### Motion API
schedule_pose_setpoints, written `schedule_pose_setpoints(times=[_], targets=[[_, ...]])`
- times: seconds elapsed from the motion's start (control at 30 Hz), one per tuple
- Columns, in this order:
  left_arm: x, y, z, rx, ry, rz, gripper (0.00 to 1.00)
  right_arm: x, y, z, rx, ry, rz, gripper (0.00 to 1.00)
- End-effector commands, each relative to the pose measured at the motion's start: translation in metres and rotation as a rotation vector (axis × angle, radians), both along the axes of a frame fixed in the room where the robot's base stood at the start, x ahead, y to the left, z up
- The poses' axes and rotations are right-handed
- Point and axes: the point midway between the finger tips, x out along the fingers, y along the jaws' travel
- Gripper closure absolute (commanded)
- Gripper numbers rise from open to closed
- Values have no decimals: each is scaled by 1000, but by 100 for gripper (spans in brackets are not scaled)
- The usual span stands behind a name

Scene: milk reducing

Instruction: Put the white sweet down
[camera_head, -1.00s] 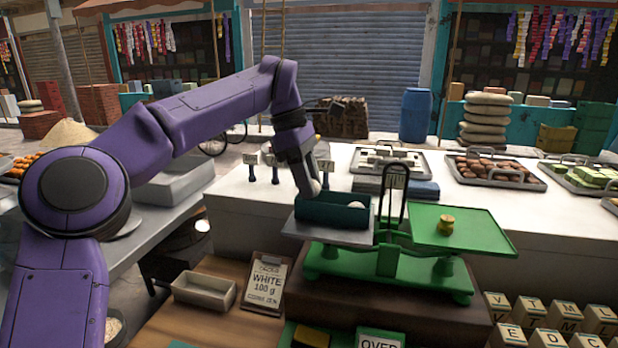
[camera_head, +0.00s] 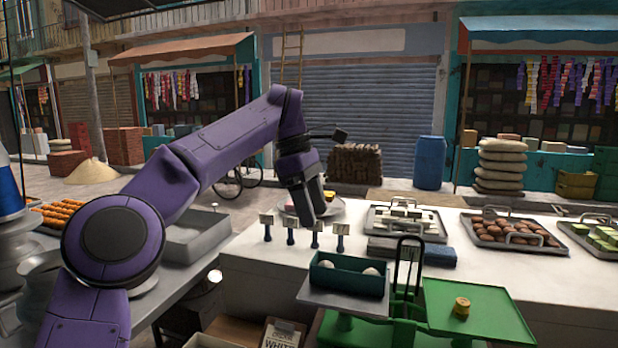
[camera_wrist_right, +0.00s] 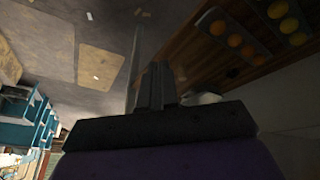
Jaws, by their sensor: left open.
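Two white sweets lie in the teal box (camera_head: 347,283), one at its left end (camera_head: 328,264) and one at its right (camera_head: 371,271). The box stands on the grey left pan (camera_head: 318,300) of a green balance scale. My left gripper (camera_head: 312,220) is open and empty, pointing down above and behind the box, clear of it. In the right wrist view my right gripper's dark fingers (camera_wrist_right: 155,85) are near the middle. They look close together, but whether they are shut is unclear, and nothing is seen between them.
The green right pan (camera_head: 500,320) carries a brass weight (camera_head: 462,308).

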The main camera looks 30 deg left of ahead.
Motion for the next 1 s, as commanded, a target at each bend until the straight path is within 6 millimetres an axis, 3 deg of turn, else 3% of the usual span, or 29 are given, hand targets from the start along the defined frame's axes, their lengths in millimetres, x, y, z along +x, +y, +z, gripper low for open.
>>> schedule_pose_setpoints(times=[0.03, 0.2, 1.0], targets=[[0, 3, 18, -1, -1, 2, 37, 0, 0, 14, 0, 0, 0, 100], [-2, 10, 35, 0, 1, 2, 37, 0, 0, 26, 0, 0, 0, 100], [-2, 11, 35, 0, 0, 0, 37, 0, 0, 25, 0, 0, 0, 100]])
